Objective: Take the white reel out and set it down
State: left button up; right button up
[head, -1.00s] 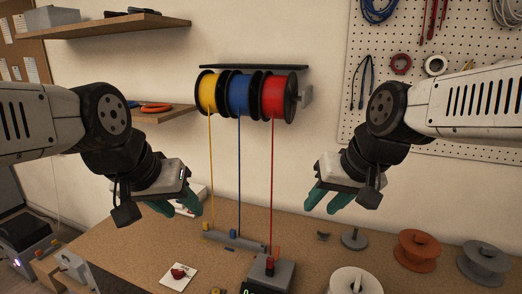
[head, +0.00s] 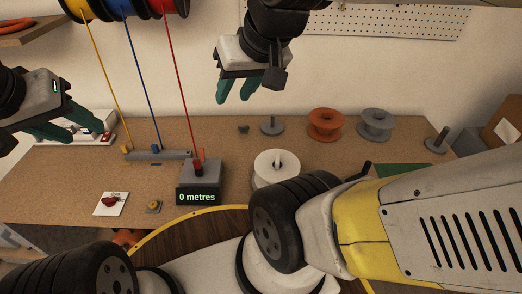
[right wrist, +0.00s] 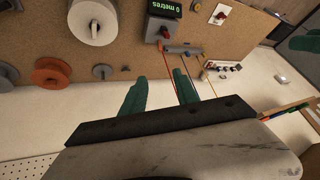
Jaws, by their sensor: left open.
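The white reel (head: 277,160) sits on the bench with a post showing at its centre. My own arm hides its lower right side in the head view. It also shows in the right wrist view (right wrist: 82,28) at the top left. My right gripper (head: 236,98) is open and empty, up and left of the reel in the head view; its two separated green fingers also show in the right wrist view (right wrist: 160,88). My left gripper (head: 83,132) is open and empty at the far left, well away from the reel.
Orange (head: 325,124) and grey (head: 375,125) reels stand behind the white one. Post stands (head: 271,126) (head: 436,142) rise from the bench. The meter box (head: 200,178) reads 0 metres. Yellow, blue and red wires run down to the left. A green mat (head: 403,169) lies right.

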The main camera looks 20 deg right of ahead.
aim_at(272, 166)
jog(key=k+j+z, duration=0.1)
jog(key=z, duration=0.35)
jog(key=k+j+z, duration=0.1)
jog(key=j+z, duration=0.15)
jog(key=z, duration=0.2)
jog(key=k+j+z, duration=0.1)
jog(key=z, duration=0.35)
jog(key=k+l, duration=0.05)
